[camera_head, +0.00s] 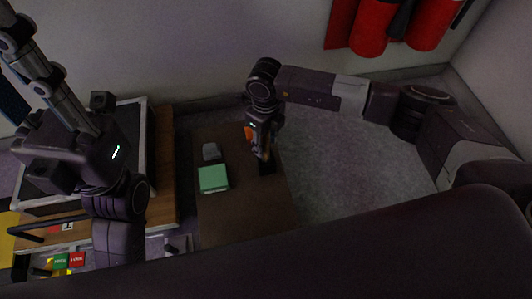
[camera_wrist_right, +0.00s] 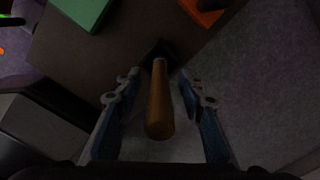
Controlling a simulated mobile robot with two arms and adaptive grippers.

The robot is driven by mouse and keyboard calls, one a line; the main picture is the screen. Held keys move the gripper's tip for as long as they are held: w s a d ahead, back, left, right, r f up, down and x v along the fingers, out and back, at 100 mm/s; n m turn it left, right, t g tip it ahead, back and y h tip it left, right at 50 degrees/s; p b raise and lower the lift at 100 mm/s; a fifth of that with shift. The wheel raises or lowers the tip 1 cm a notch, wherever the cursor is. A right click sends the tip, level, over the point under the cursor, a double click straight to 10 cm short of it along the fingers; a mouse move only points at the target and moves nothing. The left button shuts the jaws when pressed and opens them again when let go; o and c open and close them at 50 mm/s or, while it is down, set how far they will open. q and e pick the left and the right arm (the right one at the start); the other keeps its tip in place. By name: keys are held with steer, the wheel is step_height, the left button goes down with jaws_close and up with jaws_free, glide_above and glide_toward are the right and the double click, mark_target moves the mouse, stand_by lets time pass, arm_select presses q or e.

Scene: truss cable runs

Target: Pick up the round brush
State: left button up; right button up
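The round brush (camera_wrist_right: 159,105) shows in the right wrist view as a wooden handle pointing up toward the camera, with a dark head at its far end near the brown tabletop (camera_wrist_right: 95,50). My right gripper (camera_wrist_right: 160,88) is open, with one finger on each side of the handle and visible gaps between. In the head view, my right gripper (camera_head: 262,150) points down over the right part of the brown table (camera_head: 240,215) and mostly hides the brush. My left arm is at the left of the head view; its fingers cannot be made out.
A green box (camera_head: 213,178) and a small grey object (camera_head: 211,151) lie on the table left of the right gripper. An orange object (camera_wrist_right: 205,8) is near the brush. A wooden-edged bench (camera_head: 164,165) stands at the left. Red cylinders (camera_head: 373,28) hang on the back wall.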

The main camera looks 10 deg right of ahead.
steer(key=shift+c, duration=0.4)
jaws_close()
steer(key=shift+r, duration=0.15)
